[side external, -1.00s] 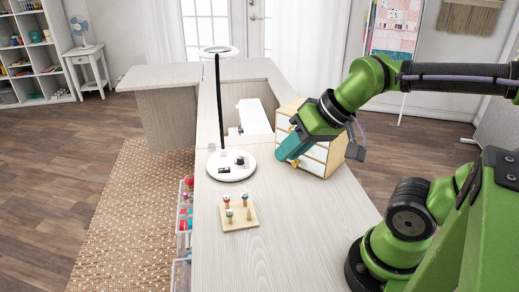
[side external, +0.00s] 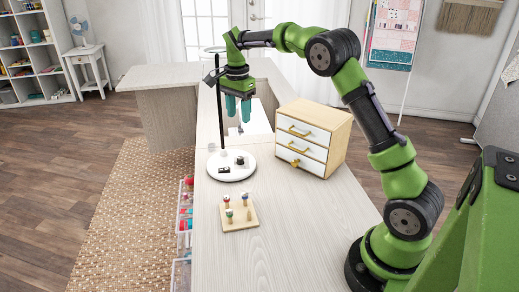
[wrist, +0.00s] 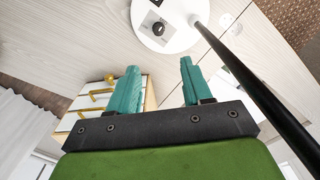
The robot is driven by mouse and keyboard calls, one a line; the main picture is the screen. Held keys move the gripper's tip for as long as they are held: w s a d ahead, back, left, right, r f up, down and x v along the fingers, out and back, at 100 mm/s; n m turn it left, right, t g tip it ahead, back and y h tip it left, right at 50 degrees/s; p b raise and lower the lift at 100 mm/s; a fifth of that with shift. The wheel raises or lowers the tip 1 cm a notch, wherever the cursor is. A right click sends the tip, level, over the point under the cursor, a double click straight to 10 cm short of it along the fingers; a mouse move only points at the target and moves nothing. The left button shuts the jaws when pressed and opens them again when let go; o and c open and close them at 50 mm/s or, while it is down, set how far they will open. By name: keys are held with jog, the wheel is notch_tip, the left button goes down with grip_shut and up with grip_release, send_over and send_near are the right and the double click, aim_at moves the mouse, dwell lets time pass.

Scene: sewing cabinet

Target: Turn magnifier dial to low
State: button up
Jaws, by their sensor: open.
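The magnifier has a white round base (side external: 232,173) on the table, a thin black pole (side external: 219,100) and a white ring (side external: 213,50) at the top, partly behind my arm. A small black dial (side external: 239,161) sits on the base. The dial also shows in the wrist view (wrist: 158,29), beyond the fingertips and roughly between them. Its setting cannot be read. My gripper (side external: 239,119) points down with its teal fingers apart and empty. It is above the far side of the base, just right of the pole, and not touching the dial.
The black pole (wrist: 240,70) runs close by the right finger in the wrist view. A wooden cabinet with white drawers (side external: 312,140) stands to the right. A wooden board with several spools (side external: 240,215) lies in front of the base. The front right tabletop (side external: 300,230) is clear.

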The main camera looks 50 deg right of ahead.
aim_at(240, 157)
jog(key=shift+m, duration=0.9)
notch_tip(240, 157, down, 15)
jog(key=shift+a+f, duration=0.15)
grip_shut()
